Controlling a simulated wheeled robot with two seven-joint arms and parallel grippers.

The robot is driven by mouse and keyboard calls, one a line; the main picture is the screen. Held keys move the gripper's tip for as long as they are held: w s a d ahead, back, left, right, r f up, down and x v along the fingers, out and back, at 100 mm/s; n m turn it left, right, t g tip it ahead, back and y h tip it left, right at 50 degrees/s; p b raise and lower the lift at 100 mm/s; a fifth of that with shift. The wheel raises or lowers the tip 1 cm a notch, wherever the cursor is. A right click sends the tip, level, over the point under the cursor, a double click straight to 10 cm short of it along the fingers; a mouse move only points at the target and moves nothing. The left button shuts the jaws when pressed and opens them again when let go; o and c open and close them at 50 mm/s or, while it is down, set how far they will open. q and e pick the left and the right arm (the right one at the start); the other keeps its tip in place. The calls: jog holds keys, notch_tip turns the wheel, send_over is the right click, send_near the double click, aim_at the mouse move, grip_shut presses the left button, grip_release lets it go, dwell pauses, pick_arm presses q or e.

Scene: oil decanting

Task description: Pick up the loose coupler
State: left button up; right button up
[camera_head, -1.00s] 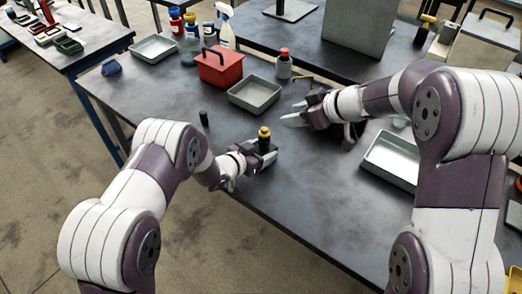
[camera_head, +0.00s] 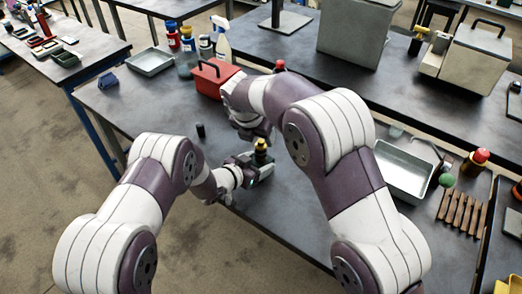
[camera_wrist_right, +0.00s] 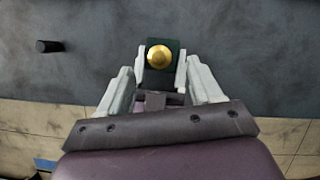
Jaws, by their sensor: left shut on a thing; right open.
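A small black cylinder (camera_head: 200,130), which looks like the loose coupler, stands alone on the dark table, left of both grippers. It also shows at the upper left of the right wrist view (camera_wrist_right: 48,46). My left gripper (camera_head: 256,166) is shut on a dark block with a gold knob (camera_head: 262,146), near the table's front edge. My right gripper (camera_head: 254,130) is just above and behind that block. In the right wrist view, my right gripper (camera_wrist_right: 160,72) has its fingers spread and the gold-knobbed block (camera_wrist_right: 160,54) appears between them. I cannot tell if they touch it.
A red toolbox (camera_head: 214,78) stands behind my right gripper, partly hidden by that arm. An empty grey tray (camera_head: 151,61) is at the back left, and another tray (camera_head: 404,170) is at the right. The table around the black cylinder is clear.

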aim_at(262, 147)
jog(key=x, duration=0.8)
jog(key=shift+f, duration=0.15)
jog(key=c, duration=1.1)
